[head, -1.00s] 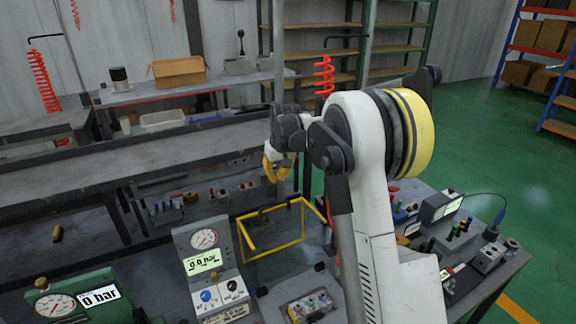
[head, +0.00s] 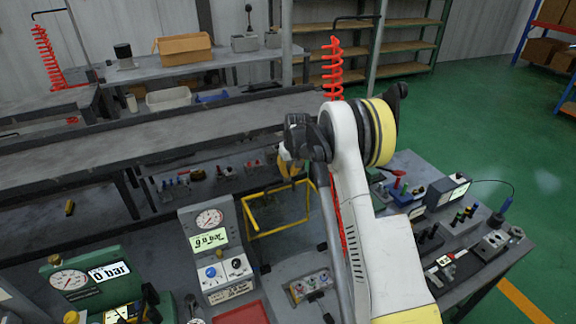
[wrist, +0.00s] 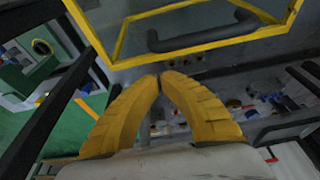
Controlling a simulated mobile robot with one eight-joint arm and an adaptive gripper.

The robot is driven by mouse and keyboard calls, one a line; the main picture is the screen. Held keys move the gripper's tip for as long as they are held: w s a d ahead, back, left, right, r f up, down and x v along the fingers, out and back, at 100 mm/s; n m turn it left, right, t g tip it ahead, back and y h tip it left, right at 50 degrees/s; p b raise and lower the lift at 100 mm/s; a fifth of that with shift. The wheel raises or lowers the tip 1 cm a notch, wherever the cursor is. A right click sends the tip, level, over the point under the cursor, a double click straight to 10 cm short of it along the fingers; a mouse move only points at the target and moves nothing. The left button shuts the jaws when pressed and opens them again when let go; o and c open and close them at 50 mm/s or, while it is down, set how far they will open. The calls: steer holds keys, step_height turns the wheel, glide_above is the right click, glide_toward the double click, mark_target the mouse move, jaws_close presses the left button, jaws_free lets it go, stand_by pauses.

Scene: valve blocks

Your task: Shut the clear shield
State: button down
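The clear shield (head: 281,212) is a see-through pane in a yellow frame. My gripper (head: 288,172) is near the shield's upper edge, partly hidden by my arm. In the wrist view the yellow fingertips of my gripper (wrist: 160,78) meet with nothing between them. I cannot tell whether they touch the shield.
A gauge box (head: 212,250) stands left of the shield, and a green gauge unit (head: 88,280) is further left. A red tray (head: 242,314) lies in front. Several devices crowd the bench at right. A long grey bench (head: 130,140) runs behind.

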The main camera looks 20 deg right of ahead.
steer(key=shift+s+a+r, duration=0.1)
steer(key=shift+s+r, duration=0.05)
steer(key=shift+s, duration=0.4)
steer(key=shift+s+r, duration=0.15)
steer(key=shift+s, duration=0.4)
steer(key=shift+f, duration=0.15)
steer(key=shift+s, duration=0.1)
